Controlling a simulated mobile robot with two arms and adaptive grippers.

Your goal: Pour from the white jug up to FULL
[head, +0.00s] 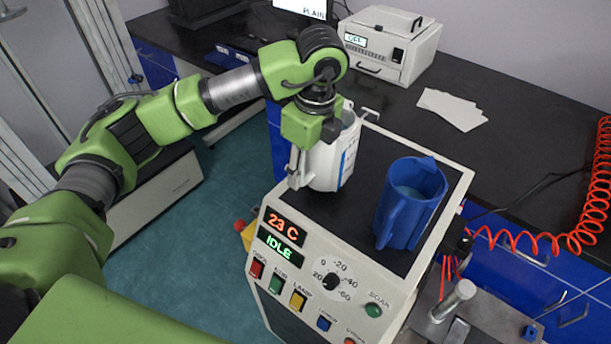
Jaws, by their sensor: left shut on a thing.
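The white jug (326,165) is upright at the back left of the machine's black top. A blue upright strip marks its right side, and its handle faces left. My left gripper (312,137) is shut on the white jug, at its upper left side by the handle. The fingertips are partly hidden, and I cannot tell whether the jug's base touches the top. A blue jug (411,205) stands upright to the right, apart from the white one, with its handle toward the front and liquid or a pale inner surface showing inside. No FULL mark is readable. My right gripper is out of view.
The machine's front panel (310,265) reads 23 C and IDLE, with a dial and coloured buttons. A white boxy instrument (390,45) and paper sheets (452,108) lie on the dark bench behind. A red coiled hose (595,200) hangs at the right.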

